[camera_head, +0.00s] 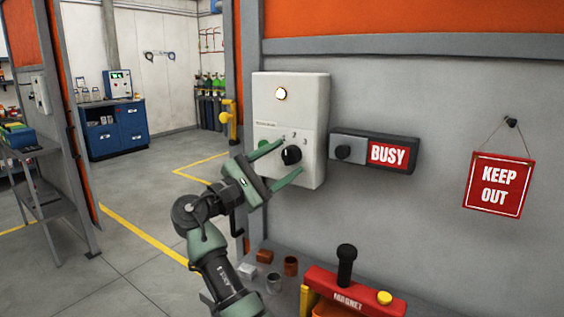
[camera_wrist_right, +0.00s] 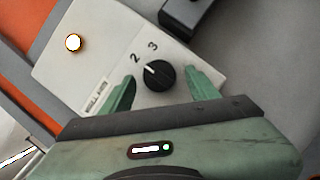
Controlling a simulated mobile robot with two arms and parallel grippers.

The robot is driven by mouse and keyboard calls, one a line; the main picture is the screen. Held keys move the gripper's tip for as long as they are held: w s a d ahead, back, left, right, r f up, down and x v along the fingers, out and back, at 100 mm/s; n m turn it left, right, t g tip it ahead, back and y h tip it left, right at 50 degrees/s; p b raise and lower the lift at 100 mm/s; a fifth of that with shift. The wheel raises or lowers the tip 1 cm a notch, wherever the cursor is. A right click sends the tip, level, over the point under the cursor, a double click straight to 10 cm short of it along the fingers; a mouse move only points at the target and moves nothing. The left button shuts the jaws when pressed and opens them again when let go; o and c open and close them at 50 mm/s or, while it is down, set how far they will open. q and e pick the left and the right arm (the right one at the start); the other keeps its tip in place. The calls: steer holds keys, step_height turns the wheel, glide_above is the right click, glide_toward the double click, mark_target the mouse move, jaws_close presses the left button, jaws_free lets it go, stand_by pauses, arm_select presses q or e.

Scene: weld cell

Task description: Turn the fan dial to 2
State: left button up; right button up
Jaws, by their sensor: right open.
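The fan dial is a round black knob (camera_head: 291,155) on the lower part of a white wall box (camera_head: 315,105). In the right wrist view the dial (camera_wrist_right: 158,77) shows a white mark pointing up-left, roughly toward the printed 2; I cannot tell if it sits exactly there. The printed 3 is beside the 2. My right gripper (camera_head: 279,161) is open in front of the box, with one green finger on each side of the dial. In the wrist view its fingers (camera_wrist_right: 162,88) stand apart from the knob, with gaps showing. My left gripper is out of view.
A lit lamp (camera_head: 281,94) is above the dial. A dark switch box with a BUSY sign (camera_head: 388,154) is just right. A KEEP OUT sign (camera_head: 498,185) hangs farther right. Open floor is left.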

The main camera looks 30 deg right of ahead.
steer(key=b+v, duration=0.1)
steer(key=v, duration=0.6)
steer(key=shift+a+b, duration=0.4)
